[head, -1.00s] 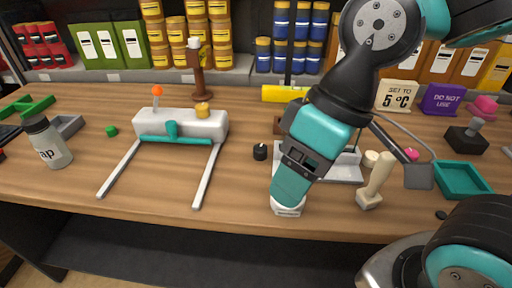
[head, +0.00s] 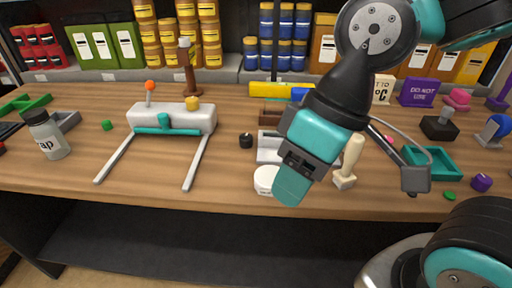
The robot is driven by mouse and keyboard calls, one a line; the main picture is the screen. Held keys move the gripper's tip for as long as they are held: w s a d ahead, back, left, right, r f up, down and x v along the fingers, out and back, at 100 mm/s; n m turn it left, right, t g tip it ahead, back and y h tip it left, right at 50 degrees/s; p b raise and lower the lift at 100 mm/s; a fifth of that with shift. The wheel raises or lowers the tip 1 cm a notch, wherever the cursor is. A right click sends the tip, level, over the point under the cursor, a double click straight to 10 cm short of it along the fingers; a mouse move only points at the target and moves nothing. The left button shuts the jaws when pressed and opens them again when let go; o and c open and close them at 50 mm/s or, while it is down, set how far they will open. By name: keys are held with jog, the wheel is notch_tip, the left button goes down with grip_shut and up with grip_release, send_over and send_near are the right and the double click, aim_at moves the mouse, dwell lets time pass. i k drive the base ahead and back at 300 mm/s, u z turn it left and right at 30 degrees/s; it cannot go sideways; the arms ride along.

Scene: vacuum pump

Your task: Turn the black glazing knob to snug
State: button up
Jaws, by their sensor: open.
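A small black knob-like cylinder (head: 246,141) stands on the wooden bench, left of my gripper and right of the white clamp-like device. It may be the glazing knob; I cannot be sure. My gripper (head: 290,190) points down near the bench's front edge, in front of a grey-white plate (head: 270,150) that it partly covers. Its teal finger shows from the side, and the gap between the fingers is hidden. The gripper is open, with nothing seen in it. A white round lidded piece (head: 265,181) sits just left of the fingertip; I cannot tell whether they touch.
The white device (head: 175,118) with two long rails stands at left. A beige-handled tool (head: 348,163) stands close right of my gripper. A teal tray (head: 432,164) and purple knob (head: 481,182) are farther right. Bare wood lies between the rails and at the front.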

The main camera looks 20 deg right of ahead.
aim_at(245, 139)
jog(key=u, duration=0.05)
jog(key=k, duration=0.25)
jog(key=u, duration=1)
jog(key=i, duration=0.6)
jog(key=z, duration=0.75)
